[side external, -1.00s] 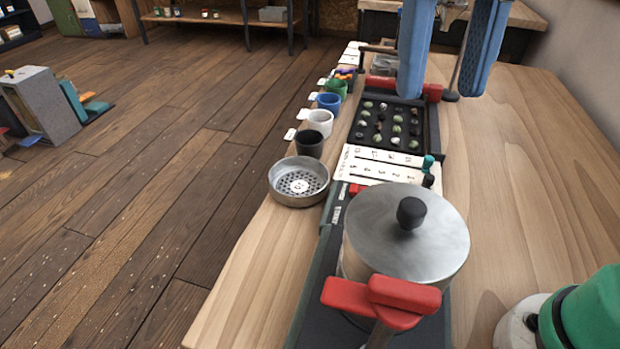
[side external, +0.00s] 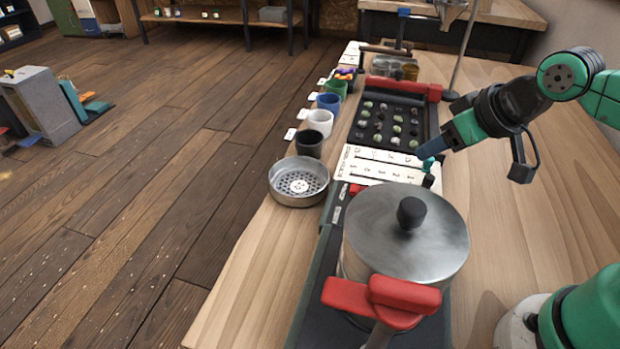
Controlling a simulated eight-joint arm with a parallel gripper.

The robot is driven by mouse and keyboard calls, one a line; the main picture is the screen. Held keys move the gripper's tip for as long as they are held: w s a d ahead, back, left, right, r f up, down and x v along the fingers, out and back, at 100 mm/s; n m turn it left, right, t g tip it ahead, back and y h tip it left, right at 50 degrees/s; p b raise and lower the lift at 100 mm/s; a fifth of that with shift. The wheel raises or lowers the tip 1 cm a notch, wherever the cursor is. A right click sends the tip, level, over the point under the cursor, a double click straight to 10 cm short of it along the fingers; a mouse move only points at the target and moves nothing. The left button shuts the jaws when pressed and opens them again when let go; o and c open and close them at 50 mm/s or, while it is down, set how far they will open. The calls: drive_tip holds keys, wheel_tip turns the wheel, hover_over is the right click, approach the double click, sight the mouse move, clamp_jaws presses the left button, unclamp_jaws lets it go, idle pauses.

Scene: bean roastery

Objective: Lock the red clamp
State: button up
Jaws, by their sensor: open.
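Red clamp-like parts show at both ends of the equipment; I cannot tell which is the clamp. At the near end, two red bars (side external: 385,295) lie stacked and partly crossed in front of a lidded metal pot (side external: 380,245). At the far end, a red bar (side external: 405,87) runs along the back of a black tray. The fingers overlap in this view. It is apart from both red parts.
Several cups, including a black one (side external: 309,143), line the left edge beside a metal strainer dish (side external: 298,182). A thin metal post (side external: 463,50) rises behind. The right tabletop (side external: 510,220) is clear.

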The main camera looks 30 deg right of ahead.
drive_tip(key=shift+d+f+m, duration=0.15)
drive_tip(key=shift+d+m, duration=0.05)
drive_tip(key=shift+m, duration=0.1)
